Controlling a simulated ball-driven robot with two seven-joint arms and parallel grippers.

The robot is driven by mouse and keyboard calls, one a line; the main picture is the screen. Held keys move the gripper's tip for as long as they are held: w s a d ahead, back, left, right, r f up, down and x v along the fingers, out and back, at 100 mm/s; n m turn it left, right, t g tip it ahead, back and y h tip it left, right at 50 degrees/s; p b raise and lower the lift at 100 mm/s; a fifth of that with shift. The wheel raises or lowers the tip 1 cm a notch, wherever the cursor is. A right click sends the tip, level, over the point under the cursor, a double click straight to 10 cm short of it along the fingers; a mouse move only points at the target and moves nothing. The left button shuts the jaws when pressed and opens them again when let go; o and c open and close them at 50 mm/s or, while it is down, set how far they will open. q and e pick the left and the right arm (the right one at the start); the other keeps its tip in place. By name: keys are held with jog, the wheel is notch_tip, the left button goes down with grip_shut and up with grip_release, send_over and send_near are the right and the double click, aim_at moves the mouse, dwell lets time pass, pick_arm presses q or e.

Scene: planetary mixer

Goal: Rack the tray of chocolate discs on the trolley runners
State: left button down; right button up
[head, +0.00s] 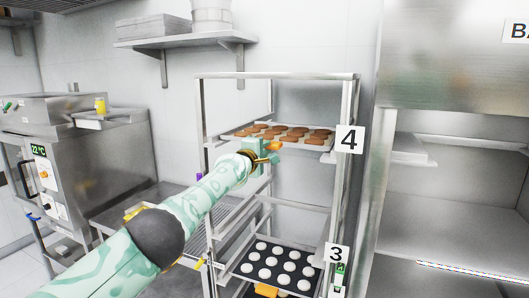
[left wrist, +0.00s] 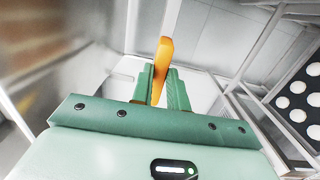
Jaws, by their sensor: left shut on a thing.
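The white tray (head: 232,136) of brown chocolate discs (head: 290,131) is in the upper part of the metal trolley (head: 275,76), level with the "4" sign. I cannot tell whether its edges rest on the runners. My left gripper (head: 266,152) is at the tray's front edge, shut on an orange tab. In the left wrist view the orange tab (left wrist: 161,68) stands between the green fingers (left wrist: 160,88). The gripper and arm hide part of the tray front. My right gripper is out of view.
A dark tray of white discs (head: 270,262) sits lower in the trolley by the "3" sign (head: 336,256). Empty runners (head: 235,215) lie between. A steel machine (head: 75,165) stands at the left. A steel cabinet (head: 450,85) stands close at the right.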

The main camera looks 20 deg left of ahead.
pick_arm(q)
jog(key=shift+r, duration=0.1)
dwell(0.3)
jog(key=c, duration=1.3)
grip_release()
jog(key=s+p, duration=1)
jog(key=p, duration=0.5)
jog(key=shift+a, duration=0.35)
